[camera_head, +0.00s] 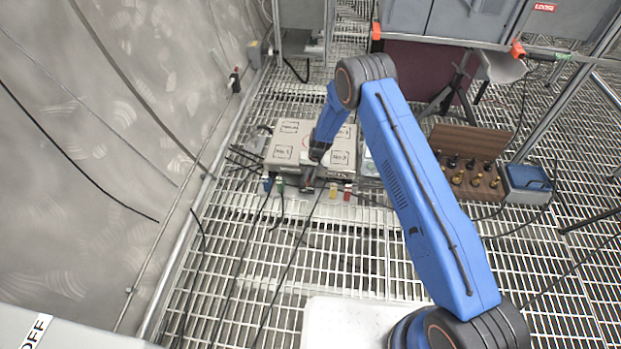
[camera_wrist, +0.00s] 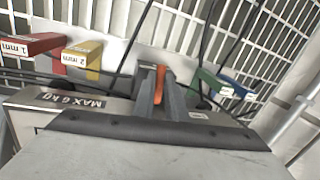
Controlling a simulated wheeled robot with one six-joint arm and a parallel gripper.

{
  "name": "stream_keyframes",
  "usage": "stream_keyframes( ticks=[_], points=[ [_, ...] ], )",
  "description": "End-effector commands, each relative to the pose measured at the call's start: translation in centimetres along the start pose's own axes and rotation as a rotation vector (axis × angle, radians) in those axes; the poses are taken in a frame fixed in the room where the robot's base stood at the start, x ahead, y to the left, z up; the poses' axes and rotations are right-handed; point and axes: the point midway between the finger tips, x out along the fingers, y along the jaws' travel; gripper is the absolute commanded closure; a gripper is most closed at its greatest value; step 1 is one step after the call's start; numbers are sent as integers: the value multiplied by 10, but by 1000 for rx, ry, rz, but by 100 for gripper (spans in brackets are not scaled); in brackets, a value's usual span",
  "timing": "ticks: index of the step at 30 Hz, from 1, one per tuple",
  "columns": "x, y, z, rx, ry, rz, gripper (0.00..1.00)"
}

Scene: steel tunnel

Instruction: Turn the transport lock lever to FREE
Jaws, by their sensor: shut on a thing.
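A beige scale-like box (camera_head: 283,147) with marked squares on top sits on the grating, and its edge with a "MAX 6 kg" label (camera_wrist: 86,102) shows in the wrist view. My gripper (camera_head: 309,182) reaches down at the box's front edge. In the wrist view my gripper (camera_wrist: 165,92) has its grey fingers closed around a small orange piece (camera_wrist: 160,75), which looks like the lever. Most of the lever is hidden by the fingers. A small white label (camera_wrist: 198,115) lies just right of the fingers, too small to read. No FREE marking is legible.
Red (camera_wrist: 30,46), yellow (camera_wrist: 82,58), green (camera_wrist: 208,86) and blue (camera_wrist: 236,88) tagged blocks lie along the box's front. Black cables run across the grating. A wooden rack of weights (camera_head: 470,165) and a blue case (camera_head: 527,183) stand to the right. A curved wall is left.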

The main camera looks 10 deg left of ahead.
Motion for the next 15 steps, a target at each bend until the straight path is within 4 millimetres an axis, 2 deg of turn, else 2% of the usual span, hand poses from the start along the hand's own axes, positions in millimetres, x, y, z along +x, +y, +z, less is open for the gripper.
stream_keyframes(
  ticks=[6, 15],
  points=[
    [0, -4, 0, 98, 21, 0, 100],
    [0, -6, 0, 152, 32, 0, 100]
  ],
)
